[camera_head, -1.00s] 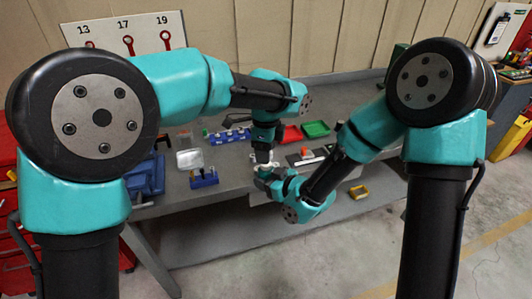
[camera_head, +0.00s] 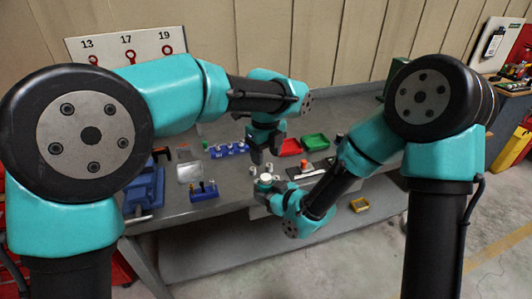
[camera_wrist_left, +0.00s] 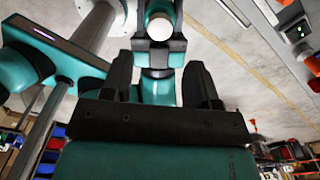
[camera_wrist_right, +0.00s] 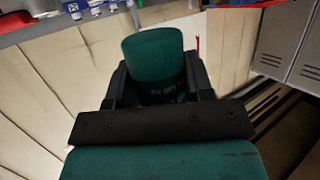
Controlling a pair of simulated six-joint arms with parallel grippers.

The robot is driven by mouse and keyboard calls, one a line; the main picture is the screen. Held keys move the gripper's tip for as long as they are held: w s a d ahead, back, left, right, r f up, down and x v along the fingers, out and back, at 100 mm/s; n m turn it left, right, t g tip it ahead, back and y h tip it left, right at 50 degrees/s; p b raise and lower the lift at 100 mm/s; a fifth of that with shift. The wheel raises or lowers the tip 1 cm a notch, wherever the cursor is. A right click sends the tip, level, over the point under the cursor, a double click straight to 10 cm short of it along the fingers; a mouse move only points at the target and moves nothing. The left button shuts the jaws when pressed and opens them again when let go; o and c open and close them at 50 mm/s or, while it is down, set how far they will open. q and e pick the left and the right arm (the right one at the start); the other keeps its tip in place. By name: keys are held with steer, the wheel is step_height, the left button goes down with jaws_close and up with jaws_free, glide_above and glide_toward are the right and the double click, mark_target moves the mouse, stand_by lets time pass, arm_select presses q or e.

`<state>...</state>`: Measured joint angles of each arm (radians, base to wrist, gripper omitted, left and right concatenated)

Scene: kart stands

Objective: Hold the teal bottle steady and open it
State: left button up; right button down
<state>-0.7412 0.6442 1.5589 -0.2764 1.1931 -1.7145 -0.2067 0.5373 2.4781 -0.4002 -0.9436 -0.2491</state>
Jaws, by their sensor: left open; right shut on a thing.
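My right gripper (camera_wrist_right: 155,92) is shut on the teal bottle (camera_wrist_right: 152,62), a dark green-teal cylinder with dark lettering partly hidden by the fingers. In the head view, the bottle's round white top (camera_head: 265,178) shows at the right gripper, in front of the table. My left gripper (camera_head: 264,156) is open and empty, directly above the bottle and apart from it. In the left wrist view, the white disc of the bottle top (camera_wrist_left: 160,28) shows beyond the open fingers. I cannot tell how tightly the top sits.
The grey workbench (camera_head: 232,184) behind holds a blue vise (camera_head: 146,190), blue racks (camera_head: 204,189), a red tray (camera_head: 289,147) and a green tray (camera_head: 315,142). The air around the bottle is clear apart from my arms.

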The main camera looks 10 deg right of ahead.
mark_target(266, 177)
stand_by(0.3)
arm_select(q)
steer(key=shift+f, duration=4.05)
steer(key=c, duration=0.9)
steer(key=n, duration=0.6)
steer(key=shift+n, duration=0.4)
steer(key=shift+c, duration=0.2)
steer(key=o, duration=1)
